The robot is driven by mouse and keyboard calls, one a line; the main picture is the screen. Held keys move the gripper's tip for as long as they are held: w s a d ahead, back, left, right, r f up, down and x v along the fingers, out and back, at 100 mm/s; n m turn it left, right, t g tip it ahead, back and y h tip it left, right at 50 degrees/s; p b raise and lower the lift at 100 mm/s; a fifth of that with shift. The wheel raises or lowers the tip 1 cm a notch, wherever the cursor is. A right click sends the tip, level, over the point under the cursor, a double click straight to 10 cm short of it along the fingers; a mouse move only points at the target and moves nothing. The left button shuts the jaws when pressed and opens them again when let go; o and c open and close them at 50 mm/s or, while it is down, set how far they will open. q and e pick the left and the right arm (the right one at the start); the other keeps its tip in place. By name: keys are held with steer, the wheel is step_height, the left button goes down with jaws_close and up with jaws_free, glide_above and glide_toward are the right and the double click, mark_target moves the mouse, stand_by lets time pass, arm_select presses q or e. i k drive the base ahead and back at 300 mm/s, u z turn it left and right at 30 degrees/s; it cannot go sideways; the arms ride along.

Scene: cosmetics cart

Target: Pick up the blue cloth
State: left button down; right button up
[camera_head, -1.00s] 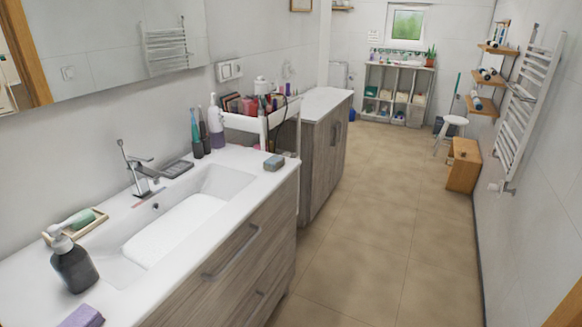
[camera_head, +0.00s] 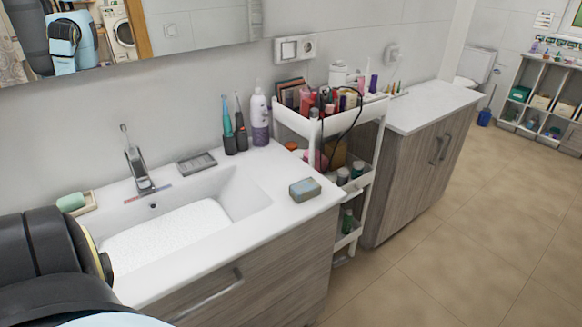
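I see no other clear blue cloth. A dark part of my arm fills the lower left of the head view and covers part of the counter and basin. Neither of my grippers is in view.
A white cart (camera_head: 350,188) full of cosmetics stands between the sink cabinet and a second cabinet (camera_head: 415,165). A purple-white bottle (camera_head: 260,118) and toothbrushes stand at the back of the counter. Floor on the right is clear.

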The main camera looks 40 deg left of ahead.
mark_target(304, 190)
steer(key=u, duration=1)
steer(key=i, duration=0.85)
steer(key=u, duration=0.95)
